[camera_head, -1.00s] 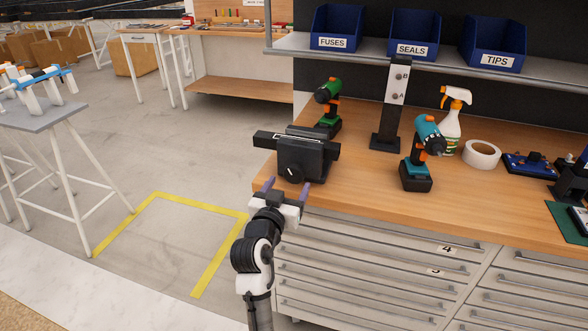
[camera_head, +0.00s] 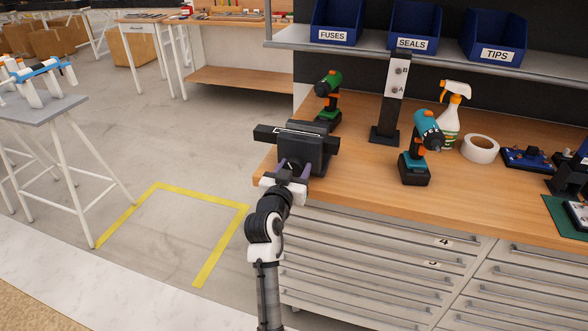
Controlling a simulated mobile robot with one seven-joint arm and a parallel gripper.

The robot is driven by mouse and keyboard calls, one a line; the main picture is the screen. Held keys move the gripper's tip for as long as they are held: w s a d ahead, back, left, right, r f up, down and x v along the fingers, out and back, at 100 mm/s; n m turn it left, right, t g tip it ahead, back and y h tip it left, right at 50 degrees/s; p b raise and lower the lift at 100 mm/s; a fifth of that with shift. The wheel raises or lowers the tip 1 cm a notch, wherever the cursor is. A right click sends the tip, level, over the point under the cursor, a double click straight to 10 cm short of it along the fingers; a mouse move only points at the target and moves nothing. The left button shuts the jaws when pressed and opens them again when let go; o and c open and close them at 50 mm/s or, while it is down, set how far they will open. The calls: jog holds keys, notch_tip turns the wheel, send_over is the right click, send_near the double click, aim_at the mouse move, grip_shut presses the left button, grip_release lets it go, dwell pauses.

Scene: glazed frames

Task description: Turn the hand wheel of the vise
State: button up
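The dark grey vise (camera_head: 312,148) stands at the left front corner of the wooden workbench. Its round black hand wheel (camera_head: 291,164) is on the front face, turned toward my arm and partly hidden by my gripper. My gripper (camera_head: 293,166) is at the vise front, with its two purple fingers apart, one on each side of the hand wheel. I cannot tell whether the fingers touch the wheel's rim or stand clear of it.
A green drill (camera_head: 328,98) stands behind the vise. A teal drill (camera_head: 416,150) and a black upright stand (camera_head: 390,105) are to its right. The bench top (camera_head: 350,180) just right of the vise is clear. Drawers (camera_head: 370,245) lie below.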

jog(key=shift+c, duration=0.4)
jog(key=shift+f+b, duration=0.15)
jog(key=shift+b, duration=0.35)
jog(key=shift+m+b, duration=0.4)
jog(key=m+b, duration=0.2)
jog(key=b, duration=0.1)
jog(key=shift+f+b, duration=0.2)
jog(key=shift+b, duration=0.15)
jog(key=m+b, duration=0.5)
jog(key=b, duration=0.2)
jog(key=shift+a, duration=0.15)
jog(key=m+b, duration=0.5)
jog(key=b, duration=0.1)
jog(key=shift+r+m, duration=0.1)
jog(key=shift+m, duration=0.3)
jog(key=shift+r+m+b, duration=0.2)
jog(key=shift+m+b, duration=1.45)
jog(key=shift+m, duration=0.35)
